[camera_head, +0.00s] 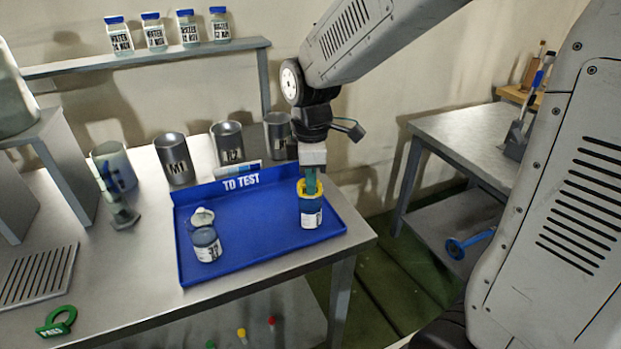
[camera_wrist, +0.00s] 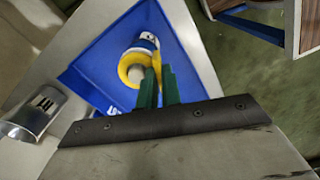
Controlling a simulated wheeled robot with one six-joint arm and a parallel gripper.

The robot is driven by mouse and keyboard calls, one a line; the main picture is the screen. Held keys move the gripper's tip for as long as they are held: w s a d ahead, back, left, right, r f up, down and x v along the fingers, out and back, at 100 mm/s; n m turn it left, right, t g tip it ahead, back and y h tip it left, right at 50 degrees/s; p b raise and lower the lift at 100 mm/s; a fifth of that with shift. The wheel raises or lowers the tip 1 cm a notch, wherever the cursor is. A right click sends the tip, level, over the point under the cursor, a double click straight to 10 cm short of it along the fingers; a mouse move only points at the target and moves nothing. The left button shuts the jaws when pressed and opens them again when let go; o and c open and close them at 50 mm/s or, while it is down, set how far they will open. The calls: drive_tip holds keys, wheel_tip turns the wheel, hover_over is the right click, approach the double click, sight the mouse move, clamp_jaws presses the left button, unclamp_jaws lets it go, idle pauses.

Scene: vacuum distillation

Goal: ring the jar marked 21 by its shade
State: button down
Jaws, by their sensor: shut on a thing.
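My gripper (camera_head: 310,179) points down at the right side of the blue tray, its green fingers shut on a yellow ring (camera_head: 299,187). The gripper also shows in the wrist view (camera_wrist: 161,80), with the yellow ring (camera_wrist: 124,72) between its fingertips. The ring appears to encircle the pale top of the right jar (camera_head: 312,215); I cannot tell whether it rests on it. This jar stands upright, its label number too small to read. A second jar (camera_head: 206,245) with a pale top stands at the tray's left; its label is unclear.
The blue tray (camera_head: 262,232), marked TO TEST, lies on a metal bench. A green ring marked PASS (camera_head: 58,322) lies at front left. Metal cups, including M1 (camera_head: 174,160) and another (camera_head: 228,144), stand behind the tray. The tray's middle is clear.

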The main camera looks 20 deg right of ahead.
drive_tip(key=c, duration=1.5)
unclamp_jaws()
wheel_tip(320, 180, up, 8)
drive_tip(key=shift+f, duration=0.1)
drive_tip(key=shift+s+f+m, duration=0.1)
drive_tip(key=shift+s+m, duration=0.05)
drive_tip(key=shift+m, duration=0.65)
drive_tip(key=s+d+m, duration=0.2)
drive_tip(key=s+m, duration=0.4)
drive_tip(key=s, duration=0.4)
drive_tip(key=s+d+m+t, duration=0.1)
drive_tip(key=s+d+m, duration=0.1)
drive_tip(key=s+m, duration=0.4)
drive_tip(key=s, duration=0.4)
drive_tip(key=shift+s+r, duration=0.35)
